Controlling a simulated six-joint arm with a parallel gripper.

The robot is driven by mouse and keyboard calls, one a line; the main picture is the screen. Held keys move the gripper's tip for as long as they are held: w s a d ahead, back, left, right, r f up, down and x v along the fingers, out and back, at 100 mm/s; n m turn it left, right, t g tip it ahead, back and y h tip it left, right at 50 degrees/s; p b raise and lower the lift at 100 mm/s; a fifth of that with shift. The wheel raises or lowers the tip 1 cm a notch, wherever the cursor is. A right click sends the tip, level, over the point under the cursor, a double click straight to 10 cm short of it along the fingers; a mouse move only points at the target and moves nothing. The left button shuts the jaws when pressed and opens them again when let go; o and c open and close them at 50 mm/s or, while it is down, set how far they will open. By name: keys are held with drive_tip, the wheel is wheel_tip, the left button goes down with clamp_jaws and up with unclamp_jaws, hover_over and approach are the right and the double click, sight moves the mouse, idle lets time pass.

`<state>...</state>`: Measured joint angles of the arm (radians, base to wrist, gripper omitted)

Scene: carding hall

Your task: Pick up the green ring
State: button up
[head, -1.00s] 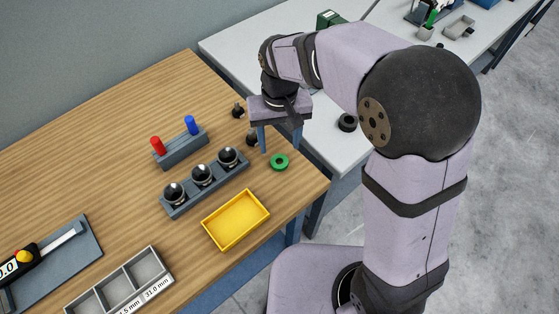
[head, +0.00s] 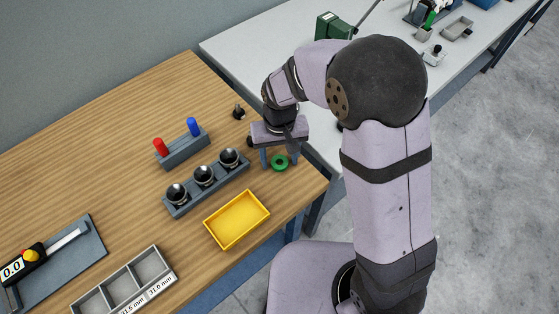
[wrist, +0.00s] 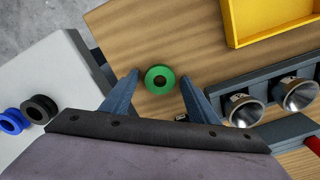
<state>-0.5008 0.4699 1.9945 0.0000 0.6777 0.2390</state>
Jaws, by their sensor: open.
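The green ring (head: 280,163) lies flat on the wooden table near its right corner. In the wrist view the green ring (wrist: 160,79) sits just beyond the fingertips, about midway between them, with its dark centre hole showing. My gripper (head: 279,160) points down at the ring from above and behind it. I cannot tell how high the fingertips are above the table.
A yellow tray (head: 263,204) lies in front of the ring. A block (head: 184,152) holds red and blue pegs. In the wrist view, blue (wrist: 12,121) and black (wrist: 40,109) rings lie on the pale table.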

drive_tip(key=c, duration=1.2)
drive_tip(key=shift+r, duration=0.15)
wheel_tip(320, 180, up, 10)
drive_tip(key=b, duration=0.2)
drive_tip(key=shift+w+a+r+p, duration=0.1)
drive_tip(key=shift+w+a+p, duration=2.2)
drive_tip(key=shift+w+p, duration=0.4)
drive_tip(key=shift+w+a+r+p, duration=0.15)
drive_tip(key=shift+w+a+p, duration=2.25)
drive_tip(key=shift+w, duration=0.45)
drive_tip(key=shift+w+a+r+p, duration=0.1)
drive_tip(key=shift+w+a+p, duration=2.1)
drive_tip(key=shift+w+p, duration=0.5)
